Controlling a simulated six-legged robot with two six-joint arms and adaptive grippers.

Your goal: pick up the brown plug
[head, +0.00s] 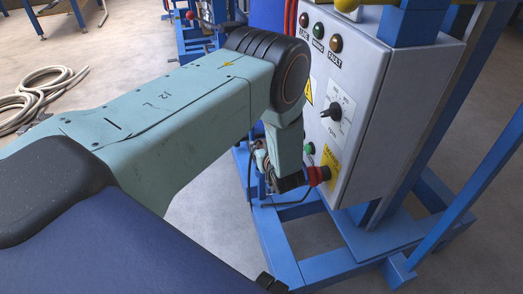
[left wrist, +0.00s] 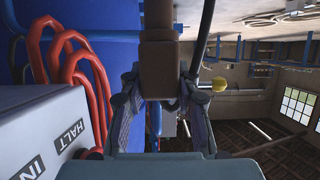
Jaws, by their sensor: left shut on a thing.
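The brown plug (left wrist: 158,65) stands upright in the picture in the left wrist view, between the two dark fingers of my left gripper (left wrist: 155,105). The fingers are shut on its lower end. In the head view my left gripper (head: 290,183) is beside the lower front of the grey control box, close to a red round part (head: 319,174). The plug cannot be made out there. Whether the plug's far end is joined to something is not clear. My right gripper is not in view.
The grey control box (head: 352,100) with lamps and a black selector knob (head: 336,111) stands on a blue frame (head: 370,240). Red hoses (left wrist: 85,75) hang beside blue metal in the left wrist view. A coiled hose (head: 45,90) lies on the floor at left.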

